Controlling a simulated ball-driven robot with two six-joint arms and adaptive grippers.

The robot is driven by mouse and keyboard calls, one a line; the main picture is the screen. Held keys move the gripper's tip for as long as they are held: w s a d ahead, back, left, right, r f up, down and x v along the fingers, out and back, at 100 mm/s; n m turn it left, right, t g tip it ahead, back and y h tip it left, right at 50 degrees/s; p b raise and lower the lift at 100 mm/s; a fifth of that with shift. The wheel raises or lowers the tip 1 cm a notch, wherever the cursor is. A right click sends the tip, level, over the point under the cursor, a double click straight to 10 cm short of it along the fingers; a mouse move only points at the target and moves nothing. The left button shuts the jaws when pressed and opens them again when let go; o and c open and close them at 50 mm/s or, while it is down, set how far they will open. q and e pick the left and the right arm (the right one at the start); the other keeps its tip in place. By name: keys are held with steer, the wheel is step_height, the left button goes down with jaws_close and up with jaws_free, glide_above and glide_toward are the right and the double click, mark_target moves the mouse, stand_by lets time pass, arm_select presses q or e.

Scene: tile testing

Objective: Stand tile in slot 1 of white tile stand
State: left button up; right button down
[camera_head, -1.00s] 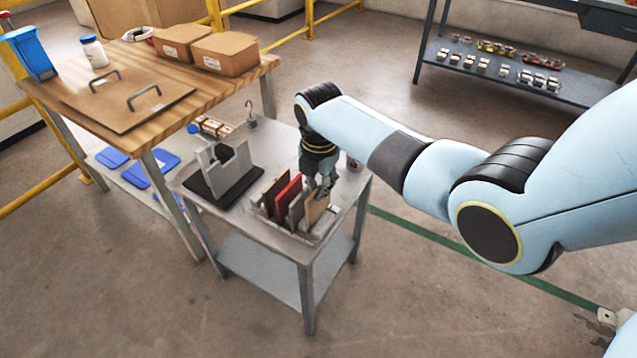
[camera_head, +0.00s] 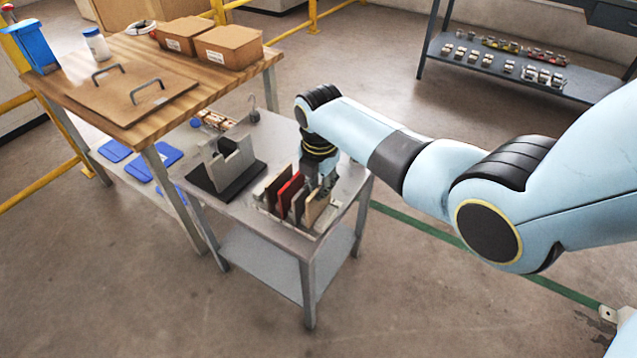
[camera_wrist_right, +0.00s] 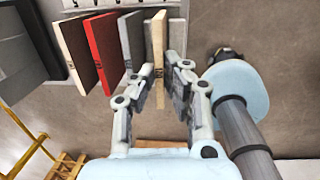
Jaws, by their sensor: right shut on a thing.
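The light-coloured tile stand (camera_head: 303,230) sits near the front right corner of the small metal table. Several tiles stand in it side by side: a dark brown-edged one, a red tile (camera_head: 290,190), a grey tile (camera_head: 298,205) and a tan tile (camera_head: 317,211) at the right end. They also show in the right wrist view, with the red tile (camera_wrist_right: 99,50) and grey tile (camera_wrist_right: 132,42) left of the tan tile (camera_wrist_right: 159,45). My right gripper (camera_head: 325,188) points down and is shut on the tan tile, at its upper edge. Its fingers (camera_wrist_right: 156,80) flank that tile. My left gripper is out of view.
A grey notched fixture on a black base (camera_head: 232,183) stands left of the stand. A metal hook weight (camera_head: 253,112) is at the table's back. The wooden table (camera_head: 190,85) at left holds boxes, a bottle and a handled board. Blue pads (camera_head: 115,151) lie on a lower shelf.

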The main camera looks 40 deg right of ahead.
steer(key=shift+f+b, duration=0.6)
steer(key=shift+f, duration=0.3)
steer(key=c, duration=1.3)
jaws_free()
steer(key=shift+c, duration=0.2)
